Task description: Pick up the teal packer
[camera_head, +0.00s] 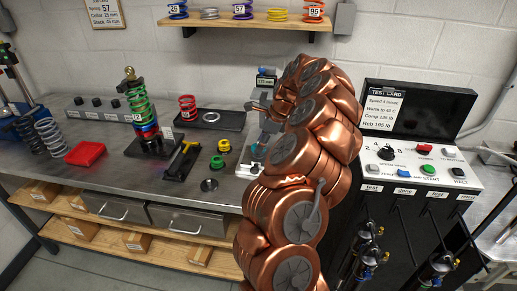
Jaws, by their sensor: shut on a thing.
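The teal packer (259,149) shows as a small teal patch at the tip of my gripper (259,146), low over the grey bench top. My gripper is shut on it, and the fingers and my copper arm hide much of it. I cannot tell whether the packer still touches the bench.
A shock with a green spring (139,106) stands on a dark stand at left. A black tray (232,121) holds a red spring (187,107). The control box (432,165) stands at right, and a shelf (225,22) hangs above.

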